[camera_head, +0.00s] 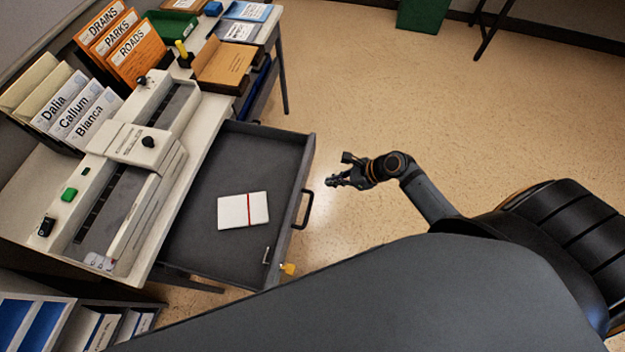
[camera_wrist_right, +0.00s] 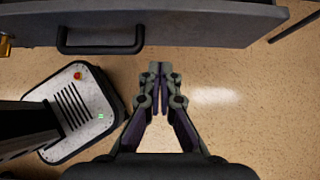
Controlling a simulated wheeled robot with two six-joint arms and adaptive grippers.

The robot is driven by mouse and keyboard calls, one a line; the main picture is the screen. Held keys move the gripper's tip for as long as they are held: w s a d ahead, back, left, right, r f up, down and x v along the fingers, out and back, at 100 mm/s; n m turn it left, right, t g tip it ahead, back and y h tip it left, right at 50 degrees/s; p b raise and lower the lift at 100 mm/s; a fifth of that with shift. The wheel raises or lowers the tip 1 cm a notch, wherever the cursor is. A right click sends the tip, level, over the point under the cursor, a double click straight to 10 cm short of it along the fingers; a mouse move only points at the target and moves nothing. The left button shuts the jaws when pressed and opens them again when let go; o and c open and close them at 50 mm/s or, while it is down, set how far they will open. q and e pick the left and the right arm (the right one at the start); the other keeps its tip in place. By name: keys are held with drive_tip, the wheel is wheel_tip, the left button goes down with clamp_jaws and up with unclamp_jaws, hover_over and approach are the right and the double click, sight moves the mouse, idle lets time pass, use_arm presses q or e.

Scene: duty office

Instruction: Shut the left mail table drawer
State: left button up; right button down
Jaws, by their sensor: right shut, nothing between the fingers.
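The left mail table drawer (camera_head: 225,174) is pulled far out from the cream mail table (camera_head: 208,112). A white pad with a red band (camera_head: 243,210) lies inside it. Its dark bar handle (camera_head: 303,209) is on the front panel, and the handle also shows at the top left of the right wrist view (camera_wrist_right: 100,48). My right gripper (camera_head: 330,182) is shut and empty in front of the drawer, a short gap from the front panel. In the wrist view its fingertips (camera_wrist_right: 160,66) point at the panel, to the right of the handle. My left gripper does not show.
A yellow padlock (camera_head: 288,269) hangs at the drawer's near front corner. A franking machine (camera_head: 135,160), sorted envelopes (camera_head: 75,110) and a brown box (camera_head: 224,65) are on the table. The floor beyond my gripper is clear.

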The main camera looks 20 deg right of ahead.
sight(304, 182)
drive_tip(key=w+a, duration=0.1)
drive_tip(key=w+a+f, duration=0.1)
drive_tip(key=a, duration=0.1)
drive_tip(key=w+a+f, duration=0.1)
drive_tip(key=shift+a+f, duration=0.15)
drive_tip(key=shift+a, duration=0.1)
drive_tip(key=shift+w+a, duration=0.25)
drive_tip(key=shift+a, duration=0.15)
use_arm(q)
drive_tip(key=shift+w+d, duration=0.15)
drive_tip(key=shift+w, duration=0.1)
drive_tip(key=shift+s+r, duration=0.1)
use_arm(e)
drive_tip(key=shift+a, duration=0.1)
